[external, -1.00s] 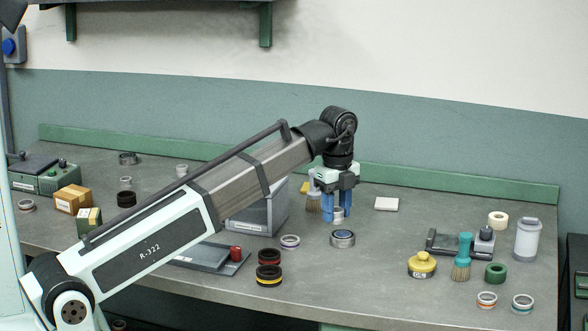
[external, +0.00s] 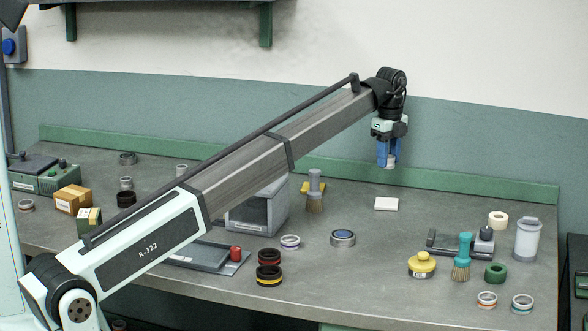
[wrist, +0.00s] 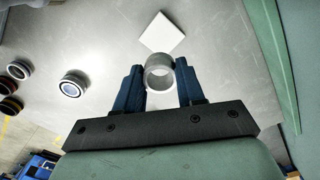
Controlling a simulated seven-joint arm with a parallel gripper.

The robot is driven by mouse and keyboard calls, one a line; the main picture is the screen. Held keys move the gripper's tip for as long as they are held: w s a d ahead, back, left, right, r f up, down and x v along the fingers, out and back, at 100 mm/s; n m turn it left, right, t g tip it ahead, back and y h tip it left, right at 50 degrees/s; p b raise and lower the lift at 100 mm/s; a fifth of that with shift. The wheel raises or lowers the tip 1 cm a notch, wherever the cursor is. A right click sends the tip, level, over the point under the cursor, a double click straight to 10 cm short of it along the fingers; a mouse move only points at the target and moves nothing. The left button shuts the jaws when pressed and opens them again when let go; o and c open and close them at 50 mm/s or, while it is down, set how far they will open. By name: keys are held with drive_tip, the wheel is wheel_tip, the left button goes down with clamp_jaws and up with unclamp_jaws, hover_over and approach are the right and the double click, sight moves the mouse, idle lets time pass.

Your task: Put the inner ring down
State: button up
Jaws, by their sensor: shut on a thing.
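The inner ring (wrist: 160,74) is a plain light grey metal ring. It is between the blue fingers of my gripper (wrist: 160,88) in the wrist view, and the fingers are shut on it. In the external view my gripper (external: 389,158) hangs above the back of the bench, with the ring's pale lower edge (external: 390,166) just showing between the fingertips. The ring is clear of the bench top. A white square pad (external: 386,204) lies on the bench below my gripper; it also shows in the wrist view (wrist: 162,33), beyond the ring.
A brush (external: 314,195) and a grey bin (external: 255,209) stand further left. The bench around the pad is clear.

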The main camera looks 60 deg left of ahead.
sight(387, 202)
drive_tip(key=shift+w+f, duration=0.1)
drive_tip(key=shift+w, duration=0.15)
drive_tip(key=shift+f, duration=4.9)
drive_tip(key=shift+f, duration=0.1)
drive_tip(key=o, duration=1.1)
wheel_tip(387, 202, up, 12)
drive_tip(key=shift+r, duration=0.15)
